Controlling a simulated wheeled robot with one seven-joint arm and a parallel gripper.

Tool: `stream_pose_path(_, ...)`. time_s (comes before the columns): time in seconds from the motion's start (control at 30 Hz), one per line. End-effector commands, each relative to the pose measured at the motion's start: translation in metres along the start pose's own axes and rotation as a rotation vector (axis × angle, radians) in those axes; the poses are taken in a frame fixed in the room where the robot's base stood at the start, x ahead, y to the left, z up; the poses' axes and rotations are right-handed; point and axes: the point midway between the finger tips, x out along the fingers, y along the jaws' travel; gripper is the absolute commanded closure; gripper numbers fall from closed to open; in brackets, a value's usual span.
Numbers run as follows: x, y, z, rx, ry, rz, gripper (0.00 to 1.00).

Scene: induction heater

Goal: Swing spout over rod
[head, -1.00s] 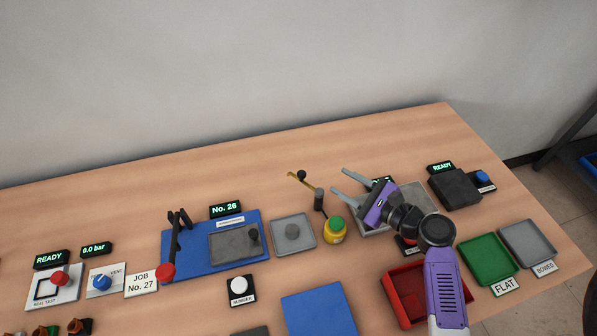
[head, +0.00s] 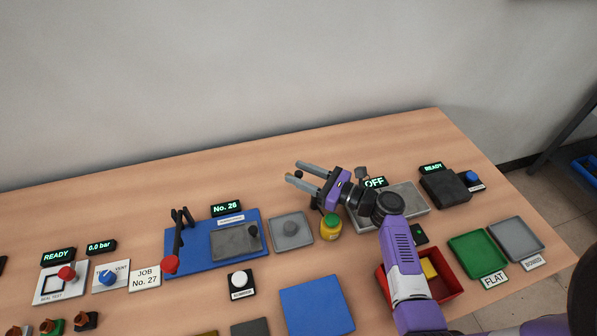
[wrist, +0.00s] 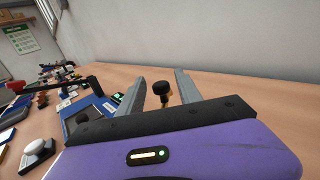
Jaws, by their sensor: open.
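The spout is a thin brass arm with a black knob (wrist: 160,90) on top. In the wrist view the knob stands upright between my two fingers, with a bit of brass below it and gaps on both sides. In the head view the knob (head: 298,175) shows as a dark spot between the fingertips. My gripper (head: 295,171) is open and reaches left over the spout. The gripper hides most of the brass arm and the grey post. I cannot pick out the rod for certain.
A yellow jar with a green lid (head: 331,229) stands close below my gripper. A grey tray (head: 418,207) and an OFF display (head: 374,183) are to the right. A small grey tray (head: 290,245) is to the left. The table behind is clear.

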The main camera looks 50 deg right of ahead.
Motion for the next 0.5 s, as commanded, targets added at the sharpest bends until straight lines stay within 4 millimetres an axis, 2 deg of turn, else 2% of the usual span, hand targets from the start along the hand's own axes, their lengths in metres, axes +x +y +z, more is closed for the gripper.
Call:
stream_pose_path(0.37,0.0059,-0.0003,-0.0004,-0.001,0.001,-0.002,0.60)
stream_pose_path(0.5,0.0058,-0.0002,-0.0003,0.000,0.001,-0.002,0.88)
